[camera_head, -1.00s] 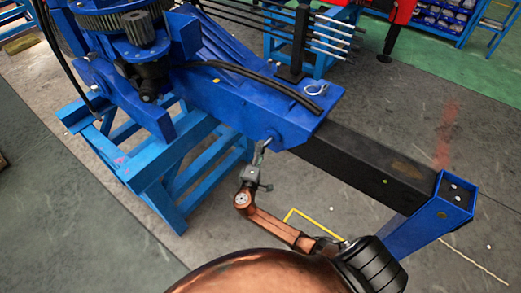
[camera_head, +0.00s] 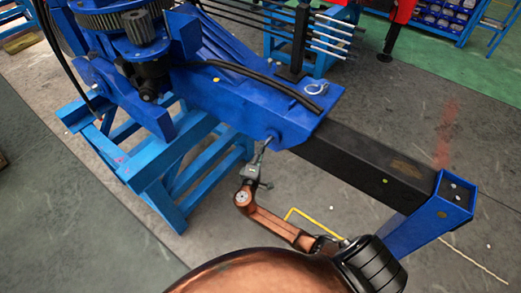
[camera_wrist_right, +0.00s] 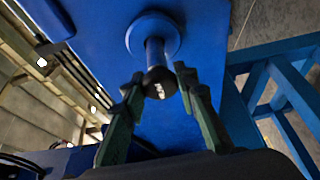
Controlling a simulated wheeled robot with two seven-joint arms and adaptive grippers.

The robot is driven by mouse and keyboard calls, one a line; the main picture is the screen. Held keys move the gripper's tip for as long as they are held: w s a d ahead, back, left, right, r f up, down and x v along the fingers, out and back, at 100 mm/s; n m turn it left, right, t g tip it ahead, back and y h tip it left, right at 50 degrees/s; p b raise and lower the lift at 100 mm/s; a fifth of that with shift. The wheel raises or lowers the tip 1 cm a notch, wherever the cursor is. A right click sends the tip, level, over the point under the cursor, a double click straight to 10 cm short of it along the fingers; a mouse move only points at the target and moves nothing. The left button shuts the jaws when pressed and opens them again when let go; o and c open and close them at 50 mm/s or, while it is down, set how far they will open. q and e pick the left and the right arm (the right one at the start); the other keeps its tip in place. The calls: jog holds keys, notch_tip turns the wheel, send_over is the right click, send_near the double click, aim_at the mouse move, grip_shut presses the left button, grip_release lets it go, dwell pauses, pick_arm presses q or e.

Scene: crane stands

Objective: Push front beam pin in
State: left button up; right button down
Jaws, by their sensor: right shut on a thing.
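The front beam pin (camera_wrist_right: 158,68) shows in the right wrist view as a dark shaft with a round black end, sticking out of a round blue collar (camera_wrist_right: 152,36) on the blue beam. My right gripper (camera_wrist_right: 165,85) has one finger on each side of the pin's end and is shut on it. In the head view, my right gripper (camera_head: 262,156) reaches up from below to the near side of the blue beam (camera_head: 232,98), by its front end. My left gripper is not in view.
A black inner beam (camera_head: 355,165) extends from the blue beam to a blue end post (camera_head: 435,215). A blue stand (camera_head: 160,185) supports the crane at left. A metal ring (camera_head: 315,88) lies on the beam top. Grey floor around my right arm is open.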

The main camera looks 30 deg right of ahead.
aim_at(270, 133)
jog(key=shift+d, duration=0.1)
jog(key=d, duration=0.1)
jog(key=w+d+b, duration=0.1)
jog(key=d, duration=0.2)
jog(key=shift+w+d+r+b, duration=0.1)
jog(key=shift+w+d+b, duration=0.1)
jog(key=shift+w+b, duration=0.2)
jog(key=c, duration=1.6)
grip_release()
jog(key=shift+w+d, duration=0.1)
jog(key=shift+o, duration=0.4)
jog(key=shift+a, duration=0.2)
jog(key=v, duration=1.2)
